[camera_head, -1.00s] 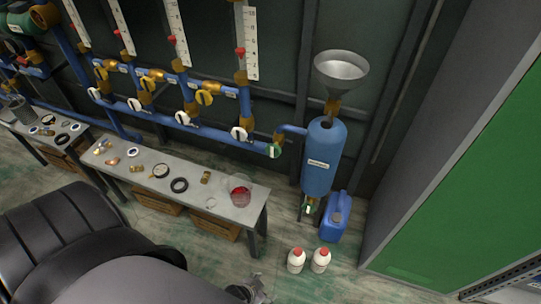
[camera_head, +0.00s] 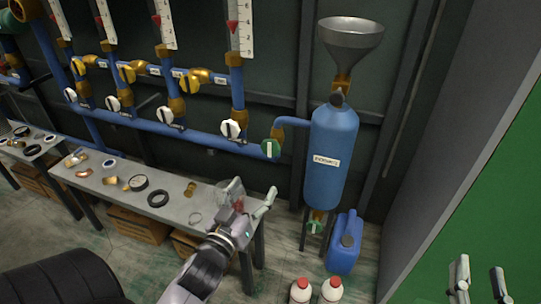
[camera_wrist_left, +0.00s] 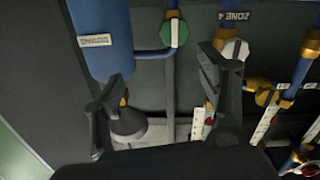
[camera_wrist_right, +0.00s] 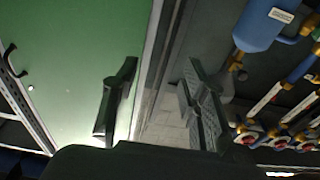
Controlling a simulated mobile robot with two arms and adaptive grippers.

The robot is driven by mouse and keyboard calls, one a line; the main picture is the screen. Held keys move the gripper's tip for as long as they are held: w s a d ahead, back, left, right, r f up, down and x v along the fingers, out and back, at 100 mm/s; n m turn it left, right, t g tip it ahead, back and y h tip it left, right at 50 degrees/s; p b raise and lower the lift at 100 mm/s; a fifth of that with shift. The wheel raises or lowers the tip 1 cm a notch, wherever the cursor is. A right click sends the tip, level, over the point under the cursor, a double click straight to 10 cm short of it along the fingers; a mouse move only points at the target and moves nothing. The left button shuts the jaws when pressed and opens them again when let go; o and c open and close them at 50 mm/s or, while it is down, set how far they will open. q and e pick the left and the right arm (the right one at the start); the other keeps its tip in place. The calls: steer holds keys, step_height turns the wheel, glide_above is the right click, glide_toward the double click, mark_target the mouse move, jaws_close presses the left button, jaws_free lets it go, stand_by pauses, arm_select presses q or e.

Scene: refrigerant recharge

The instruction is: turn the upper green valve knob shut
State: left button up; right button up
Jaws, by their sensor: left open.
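The upper green valve knob (camera_head: 270,149) with a white bar is on the blue pipe left of the blue tank (camera_head: 333,165). The bar looks roughly upright. The knob also shows in the left wrist view (camera_wrist_left: 175,33), beyond the fingers and near the top. My left gripper (camera_head: 254,193) is open and empty, below and a little left of the knob, apart from it. My right gripper (camera_head: 481,276) is open and empty at the lower right, in front of the green panel. A lower green valve (camera_head: 316,222) sits under the tank, partly hidden.
A metal funnel (camera_head: 350,42) tops the tank. White-and-yellow knobs (camera_head: 230,129) line the pipes to the left. A grey bench (camera_head: 105,189) with small parts is below; a jar there is partly behind my left gripper. A blue jerrycan (camera_head: 343,245) and two white bottles (camera_head: 301,291) stand on the floor.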

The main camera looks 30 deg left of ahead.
arm_select(q)
steer(key=a, duration=0.2)
steer(key=y+b, duration=0.1)
steer(key=b, duration=0.1)
glide_toward(270, 150)
steer(key=w, duration=0.2)
steer(key=shift+n, duration=0.4)
steer(key=x, duration=0.7)
steer(key=shift+w+a+b, duration=0.25)
steer(key=shift+a+b, duration=0.15)
steer(key=shift+w+a, duration=0.1)
steer(key=shift+w, duration=0.45)
arm_select(e)
steer(key=s+r+t+y, duration=0.3)
steer(key=s+r+t, duration=0.2)
steer(key=r, duration=0.6)
steer(key=shift+s+t, duration=0.4)
steer(key=shift+t, duration=1)
arm_select(q)
steer(key=shift+c, duration=0.2)
